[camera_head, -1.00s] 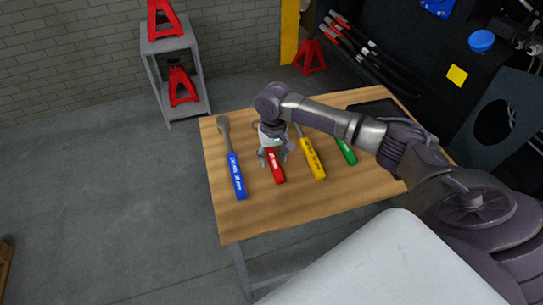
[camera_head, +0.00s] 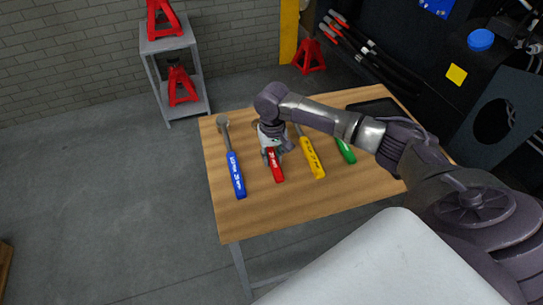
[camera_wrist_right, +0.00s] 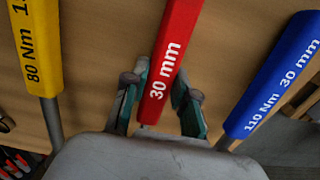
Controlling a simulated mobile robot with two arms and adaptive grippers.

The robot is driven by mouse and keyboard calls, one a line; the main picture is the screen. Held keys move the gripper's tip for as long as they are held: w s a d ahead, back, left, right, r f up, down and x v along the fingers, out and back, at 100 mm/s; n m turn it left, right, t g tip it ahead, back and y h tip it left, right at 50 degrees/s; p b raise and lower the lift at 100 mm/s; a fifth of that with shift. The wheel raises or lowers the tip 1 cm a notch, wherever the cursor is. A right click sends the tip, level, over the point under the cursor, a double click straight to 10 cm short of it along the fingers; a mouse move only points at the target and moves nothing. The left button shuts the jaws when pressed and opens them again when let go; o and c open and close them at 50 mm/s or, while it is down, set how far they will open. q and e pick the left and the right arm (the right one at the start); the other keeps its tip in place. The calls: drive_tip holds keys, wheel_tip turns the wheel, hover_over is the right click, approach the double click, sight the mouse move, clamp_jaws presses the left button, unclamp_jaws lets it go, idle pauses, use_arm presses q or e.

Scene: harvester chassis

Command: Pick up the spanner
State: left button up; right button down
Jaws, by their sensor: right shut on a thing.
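The spanner has a red handle (camera_head: 276,172) marked "30 mm" and lies on the wooden table between a blue and a yellow tool. Its far end is hidden behind my right gripper (camera_head: 271,152). In the right wrist view the red handle (camera_wrist_right: 172,60) runs between the two fingers of my right gripper (camera_wrist_right: 161,85), which are shut on it near its inner end. The handle still appears to lie at table height. My left gripper is not in view.
A blue-handled wrench (camera_head: 236,174) lies left on the table (camera_head: 245,220); a yellow-handled one (camera_head: 312,158) and a green-handled one (camera_head: 346,152) lie right. A dark tray (camera_head: 378,106) is at the back right. The table's front strip is clear.

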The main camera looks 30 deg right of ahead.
drive_tip(key=shift+r, duration=0.15)
drive_tip(key=shift+r, duration=0.55)
wheel_tip(320, 180, up, 2)
drive_tip(key=shift+w+r, duration=0.1)
drive_tip(key=shift+r, duration=0.1)
drive_tip(key=s+d+r, duration=0.4)
drive_tip(key=s+r, duration=0.3)
drive_tip(key=s, duration=0.4)
drive_tip(key=shift+d+r+b, duration=0.15)
drive_tip(key=shift+d+b, duration=0.05)
drive_tip(key=shift+b, duration=0.1)
drive_tip(key=c, duration=1.6)
unclamp_jaws()
drive_tip(key=shift+c, duration=0.2)
clamp_jaws()
